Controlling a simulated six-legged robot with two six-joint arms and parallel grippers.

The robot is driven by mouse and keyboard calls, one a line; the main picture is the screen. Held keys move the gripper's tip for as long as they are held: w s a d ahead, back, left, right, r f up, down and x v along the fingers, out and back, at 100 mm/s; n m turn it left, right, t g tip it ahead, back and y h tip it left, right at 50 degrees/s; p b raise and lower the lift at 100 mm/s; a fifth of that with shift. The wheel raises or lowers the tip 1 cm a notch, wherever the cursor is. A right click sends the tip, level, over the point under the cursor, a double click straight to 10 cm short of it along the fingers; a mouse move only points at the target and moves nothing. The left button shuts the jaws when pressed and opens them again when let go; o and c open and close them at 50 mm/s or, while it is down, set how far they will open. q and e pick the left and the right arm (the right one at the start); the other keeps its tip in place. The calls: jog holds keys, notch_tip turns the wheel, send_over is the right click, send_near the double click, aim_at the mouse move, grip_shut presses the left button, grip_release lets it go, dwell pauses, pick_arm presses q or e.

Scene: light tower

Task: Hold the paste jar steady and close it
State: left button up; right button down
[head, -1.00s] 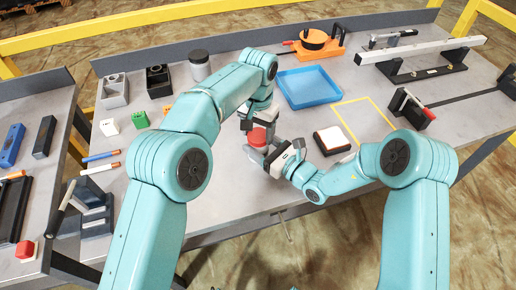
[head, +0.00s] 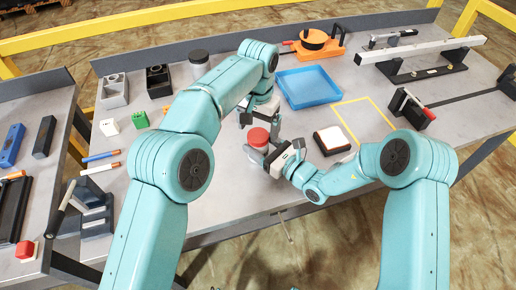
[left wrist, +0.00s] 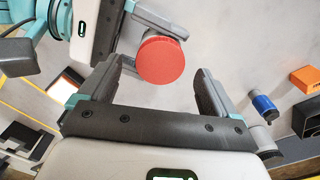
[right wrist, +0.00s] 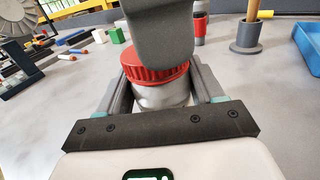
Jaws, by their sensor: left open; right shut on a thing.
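The paste jar has a red ribbed lid (head: 258,137) and a pale body (right wrist: 160,96). The lid sits on top of the jar; how tightly cannot be told. My right gripper (head: 268,152) is shut around the jar body, with one finger on each side in the right wrist view. My left gripper (left wrist: 158,85) is open and empty. It is close above the lid, and the red lid top (left wrist: 162,60) shows ahead between its spread fingers. In the right wrist view, part of my left gripper (right wrist: 160,35) hides some of the lid's upper edge.
A white-topped dark block (head: 331,140) lies right of my right gripper, beside a yellow taped outline (head: 362,122). A blue tray (head: 308,87) stands behind. White, green and orange blocks and pens lie to the left. The bench around the jar is clear.

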pick_arm(q)
jog(key=shift+r, duration=2.8)
pick_arm(e)
jog(key=shift+c, duration=0.4)
grip_release()
jog(key=shift+d, duration=0.1)
pick_arm(q)
notch_tip(320, 180, down, 3)
jog(key=b, duration=0.2)
jog(key=shift+r+b, duration=0.1)
jog(key=shift+b, duration=0.3)
pick_arm(e)
jog(key=v, duration=1.6)
jog(key=shift+s, duration=0.15)
